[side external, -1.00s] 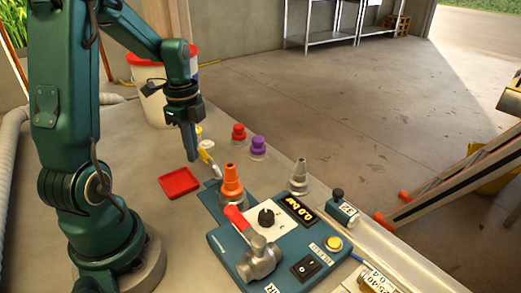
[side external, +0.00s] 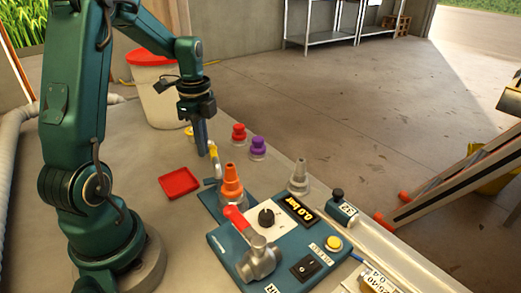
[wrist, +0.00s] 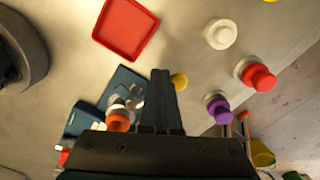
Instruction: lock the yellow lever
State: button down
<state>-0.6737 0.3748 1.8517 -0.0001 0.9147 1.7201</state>
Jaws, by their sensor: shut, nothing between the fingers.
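The yellow lever (side external: 213,152) stands close to upright beside the orange cone (side external: 231,183), on a blue plate (side external: 209,198). In the wrist view, its yellow end (wrist: 179,81) shows just right of my fingertips. My gripper (side external: 204,153) points down, shut and empty, on the lever's left side in the side view. The fingers are against it or very near it; I cannot tell whether they touch. In the wrist view my gripper (wrist: 160,73) hides part of the lever and blue plate.
A red tray (side external: 180,182) lies left of the blue plate. Red (side external: 239,132) and purple (side external: 257,146) caps stand behind. The control box (side external: 283,240) with a red-handled valve (side external: 238,219) is in front. A grey cone (side external: 299,176) and a white bucket (side external: 160,100) stand nearby.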

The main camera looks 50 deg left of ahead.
jog(key=shift+w+d, duration=0.15)
jog(key=shift+w, duration=0.55)
jog(key=shift+w+d, duration=0.15)
jog(key=shift+w, duration=0.5)
jog(key=shift+w+d, duration=0.7)
jog(key=shift+w, duration=0.35)
jog(key=shift+w+d, duration=0.1)
jog(key=shift+w+d, duration=0.85)
jog(key=shift+d, duration=0.3)
